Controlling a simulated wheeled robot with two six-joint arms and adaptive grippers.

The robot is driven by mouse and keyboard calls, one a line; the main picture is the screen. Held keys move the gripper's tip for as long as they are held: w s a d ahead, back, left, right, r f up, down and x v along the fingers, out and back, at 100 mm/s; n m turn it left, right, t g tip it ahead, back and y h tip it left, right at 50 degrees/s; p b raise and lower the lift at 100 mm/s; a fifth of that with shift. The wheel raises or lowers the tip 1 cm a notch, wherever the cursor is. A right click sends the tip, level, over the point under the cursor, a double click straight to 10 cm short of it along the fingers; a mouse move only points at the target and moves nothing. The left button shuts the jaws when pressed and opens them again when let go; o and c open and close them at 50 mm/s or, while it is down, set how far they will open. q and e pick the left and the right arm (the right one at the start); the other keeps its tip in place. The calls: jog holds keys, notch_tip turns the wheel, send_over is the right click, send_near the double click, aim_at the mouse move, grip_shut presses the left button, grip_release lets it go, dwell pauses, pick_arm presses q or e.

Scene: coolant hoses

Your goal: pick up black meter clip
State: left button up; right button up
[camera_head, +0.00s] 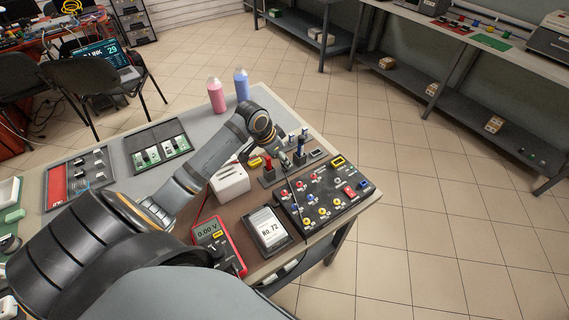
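The red multimeter (218,246) lies near the front edge of the table and its display reads 0.00 V. A red upright clip or probe (267,163) stands in a small grey holder behind the terminal panel. My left gripper (286,158) reaches over the table, pointing down just right of the red piece. A blue-topped upright piece (301,146) stands close to its right. A thin dark lead shows below the gripper. I cannot clearly make out the black meter clip; the gripper may hide it. The fingers are too small to judge. My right gripper is out of view.
The black terminal panel (327,193) with coloured knobs sits at the table's right corner. Pink (216,97) and blue (241,86) bottles stand at the back edge.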

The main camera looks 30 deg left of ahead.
pick_arm(q)
jog(key=x, duration=0.3)
jog(key=shift+w+f, duration=0.1)
jog(key=shift+f, duration=0.15)
jog(key=shift+a, duration=0.1)
grip_shut()
jog(key=shift+r, duration=0.1)
